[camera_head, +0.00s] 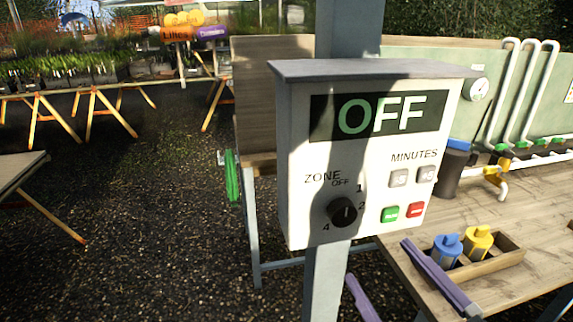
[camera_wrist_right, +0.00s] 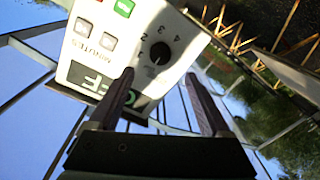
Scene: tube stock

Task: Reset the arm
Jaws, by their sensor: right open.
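A white control box (camera_head: 370,155) is fixed to a grey post, its display (camera_head: 380,116) reading OFF. Its black zone dial (camera_head: 342,212) sits at the lower left of the face, and green and red buttons are at the lower right. My right gripper (camera_head: 378,259) is open with its two purple fingers below the box in the head view. In the right wrist view the gripper (camera_wrist_right: 159,75) is empty, its fingers pointing toward the box (camera_wrist_right: 182,68) and dial (camera_wrist_right: 160,53). Whether the fingertips touch the box cannot be told. My left gripper is not in view.
A wooden bench (camera_head: 510,205) stands at the right with a wooden tray (camera_head: 490,262) holding a blue (camera_head: 447,250) and a yellow (camera_head: 478,242) bottle-like item. A dark canister (camera_head: 452,172) stands behind. The gravel floor (camera_head: 140,220) at the left is mostly clear.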

